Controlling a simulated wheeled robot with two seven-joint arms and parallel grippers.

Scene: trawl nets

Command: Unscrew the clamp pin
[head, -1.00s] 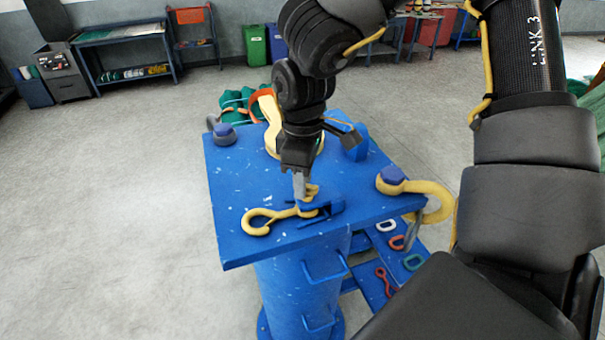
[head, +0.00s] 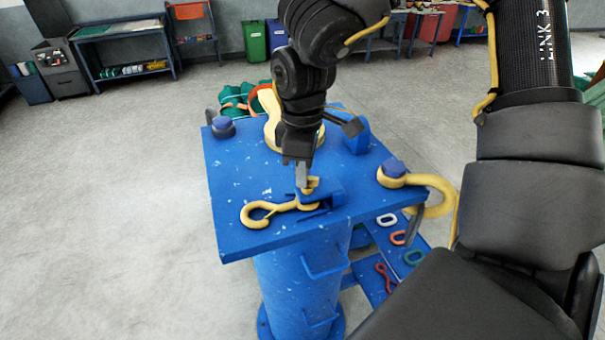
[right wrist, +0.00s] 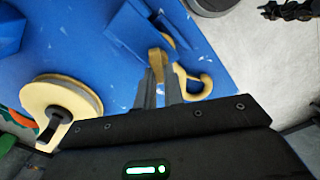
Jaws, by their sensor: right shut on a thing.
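A blue clamp (head: 329,192) sits on the blue table top near its front edge. A yellow hook (head: 262,212) lies flat with its shank running into the clamp. My right gripper (head: 303,186) points down at the clamp. It is shut on a small yellow piece (head: 312,183), which looks like the clamp pin. In the right wrist view this yellow piece (right wrist: 157,58) shows between the fingers, with the hook (right wrist: 200,82) behind them. The fingers partly hide where the piece meets the clamp. My left gripper is out of view.
The blue table (head: 240,238) stands on a thick post. A yellow shackle with a blue pin head (head: 393,168) is at its right edge. A yellow round part (head: 272,130) and a blue block (head: 352,135) stand behind my gripper. Coloured links (head: 398,238) lie on a lower shelf.

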